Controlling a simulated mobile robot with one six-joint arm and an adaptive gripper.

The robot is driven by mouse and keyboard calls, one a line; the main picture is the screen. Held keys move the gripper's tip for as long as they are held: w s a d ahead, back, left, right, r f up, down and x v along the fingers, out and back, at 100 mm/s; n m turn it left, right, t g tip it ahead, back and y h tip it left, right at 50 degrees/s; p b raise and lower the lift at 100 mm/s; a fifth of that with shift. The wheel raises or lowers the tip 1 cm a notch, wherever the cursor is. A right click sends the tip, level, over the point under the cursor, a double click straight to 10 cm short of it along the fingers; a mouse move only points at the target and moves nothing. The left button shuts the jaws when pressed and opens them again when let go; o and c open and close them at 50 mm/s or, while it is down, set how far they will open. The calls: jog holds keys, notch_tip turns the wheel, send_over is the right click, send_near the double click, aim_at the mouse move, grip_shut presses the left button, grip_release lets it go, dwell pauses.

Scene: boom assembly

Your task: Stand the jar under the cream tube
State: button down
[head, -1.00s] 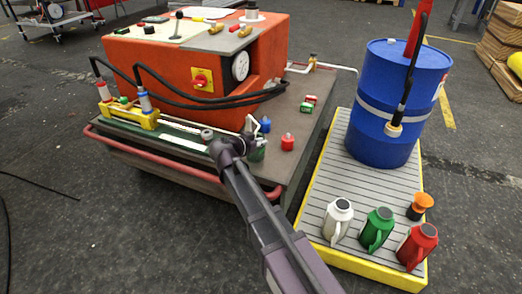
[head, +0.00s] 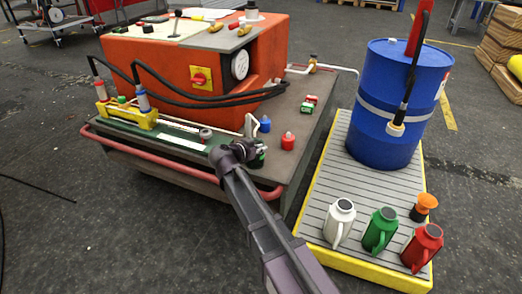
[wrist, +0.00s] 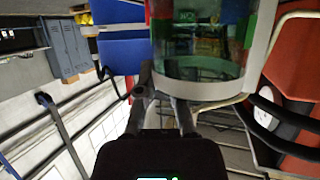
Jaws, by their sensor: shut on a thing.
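My gripper (wrist: 168,98) is shut on a clear glass jar (wrist: 205,62), which fills the top middle of the wrist view. Green and red colours show through its glass. In the head view my gripper (head: 250,156) is at the cart's front right part, low over its top, and mostly hides the jar (head: 259,158). The cream tube (head: 249,125) rises and bends just behind my gripper. Whether the jar is directly under its mouth, or touches the cart top, I cannot tell.
A blue bottle (head: 265,124) and a red bottle (head: 288,141) stand close to the right of my gripper. A red rail (head: 180,172) runs along the cart's front edge. A grey round part (head: 205,134) is at left. The orange machine (head: 170,60) stands behind.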

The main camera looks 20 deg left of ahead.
jog(key=shift+f, duration=0.1)
jog(key=c, duration=0.8)
grip_release()
jog(key=shift+o, duration=0.2)
jog(key=shift+r, duration=0.25)
jog(key=p+v, duration=0.4)
jog(key=v, duration=0.8)
jog(key=shift+d, duration=0.1)
